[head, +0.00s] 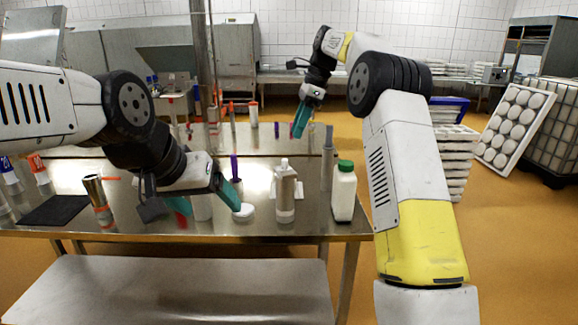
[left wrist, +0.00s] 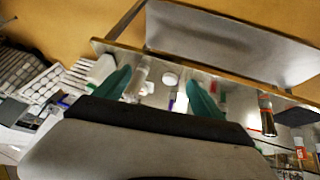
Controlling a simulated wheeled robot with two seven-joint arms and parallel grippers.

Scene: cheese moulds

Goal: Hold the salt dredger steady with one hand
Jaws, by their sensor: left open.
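No object is clearly identifiable as the salt dredger. One candidate is a steel cylinder with an orange band (head: 98,200), upright at the table's left; it also shows in the left wrist view (left wrist: 267,118). Another is a clear bottle with pale contents (head: 285,195), standing near the front edge. My left gripper (head: 212,208) is open and empty above the table, between these two. In the left wrist view its teal fingers (left wrist: 159,82) stand apart, with a white round lid (left wrist: 170,79) seen between them. My right gripper (head: 300,122) is raised over the table's far right side; its finger gap is unclear.
The steel table (head: 150,232) also holds a white bottle with a green cap (head: 344,195), a tall steel cylinder (head: 328,165) and a black mat (head: 55,210). Stacked white moulds (head: 455,165) stand to the right. Orange floor (head: 515,250) is clear at the front right.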

